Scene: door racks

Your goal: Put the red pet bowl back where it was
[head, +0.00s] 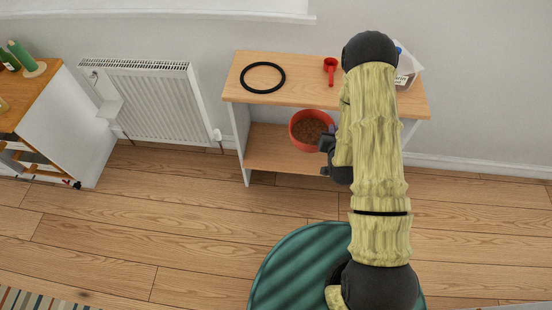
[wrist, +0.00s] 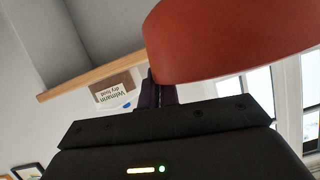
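The red pet bowl (head: 296,128), full of brown kibble, sits roughly level. In the head view it overlaps the lower shelf (head: 262,155) of a wooden rack; whether it touches that shelf is unclear. My gripper (head: 327,142) is at the bowl's right side. In the wrist view the bowl (wrist: 230,45) fills the upper right. My fingers (wrist: 158,92) are nearly together at its rim and look shut on it; their tips are hidden by the bowl. A black ring (head: 245,78) lies flat on the left of the top shelf (head: 300,92), with nothing on it.
A red scoop (head: 330,70) and a white dry food container (head: 408,65) are on the top shelf; the container's label (wrist: 118,90) shows in the wrist view. A radiator (head: 150,100) and side cabinet (head: 70,130) stand to the left. A green round piece (head: 300,260) is below.

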